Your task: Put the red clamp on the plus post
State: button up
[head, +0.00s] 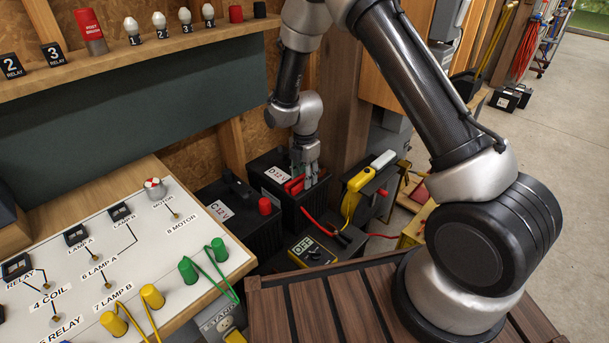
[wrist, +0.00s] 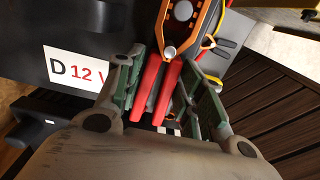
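The red clamp (head: 292,186) is at the top of the black battery marked D 12V (head: 262,180). My gripper (head: 304,178) reaches down over that battery from above. In the wrist view its two fingers (wrist: 163,75) stand close on either side of the clamp's two red handles (wrist: 157,90), which lie between them. The fingers look closed onto the handles, though contact is not fully clear. The plus post on battery D is not clearly visible.
Battery C 12V (head: 240,218) with a red cap (head: 265,205) stands to the left. A white labelled panel (head: 130,265) and a slatted wooden top (head: 320,305) are nearer.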

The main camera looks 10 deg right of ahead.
jog(key=o, duration=0.5)
